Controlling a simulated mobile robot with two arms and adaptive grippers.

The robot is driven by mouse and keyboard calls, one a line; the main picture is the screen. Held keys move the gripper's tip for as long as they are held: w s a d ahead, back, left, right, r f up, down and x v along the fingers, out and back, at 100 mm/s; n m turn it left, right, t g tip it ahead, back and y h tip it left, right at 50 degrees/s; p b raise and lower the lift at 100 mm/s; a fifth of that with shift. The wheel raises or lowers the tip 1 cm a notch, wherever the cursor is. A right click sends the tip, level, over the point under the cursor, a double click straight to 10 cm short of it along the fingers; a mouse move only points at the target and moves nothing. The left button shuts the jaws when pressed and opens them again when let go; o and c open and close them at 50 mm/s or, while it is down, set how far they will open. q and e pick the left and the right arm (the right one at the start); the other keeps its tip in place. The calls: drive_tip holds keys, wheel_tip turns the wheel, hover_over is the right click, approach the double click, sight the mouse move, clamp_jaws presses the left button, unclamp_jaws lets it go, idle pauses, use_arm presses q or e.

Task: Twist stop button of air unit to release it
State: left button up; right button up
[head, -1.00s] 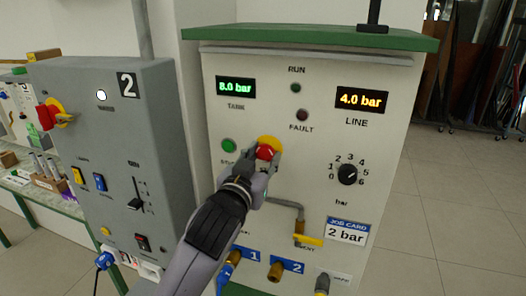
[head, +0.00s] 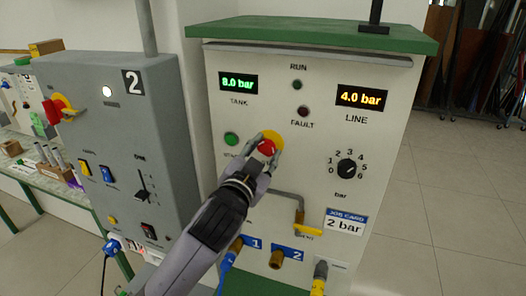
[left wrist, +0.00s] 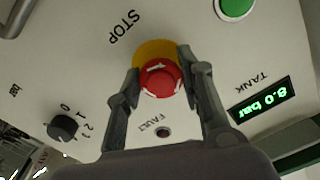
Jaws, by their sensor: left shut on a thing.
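The air unit (head: 225,185) is a pale cabinet with a green top. Its red stop button (head: 266,147) sits on a yellow round base (head: 273,137). In the left wrist view the red button (left wrist: 161,79) shows white arrows, with STOP printed beside its yellow base (left wrist: 155,49). My left gripper (head: 264,152) is at the button, its two fingers on either side of the red cap, shut on it; the fingers also show in the left wrist view (left wrist: 160,80). The tank display reads 8.0 bar and the line display 4.0 bar. My right gripper is in neither view.
A green button (head: 231,139) is left of the stop button. A pressure knob (head: 347,169) and a job card reading 2 bar (head: 346,222) are at right. A grey cabinet marked 2 (head: 100,100) stands at left.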

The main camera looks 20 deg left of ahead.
use_arm(q)
drive_tip(key=shift+a+r, duration=0.1)
drive_tip(key=shift+r, duration=0.2)
drive_tip(key=o, duration=0.8)
drive_tip(key=shift+w, duration=0.1)
drive_tip(key=o, duration=0.4)
drive_tip(key=shift+w+f, duration=0.25)
drive_tip(key=shift+s, duration=0.15)
drive_tip(key=shift+s, duration=0.15)
drive_tip(key=s, duration=0.7)
drive_tip(key=shift+s, duration=0.15)
drive_tip(key=shift+a+f, duration=0.1)
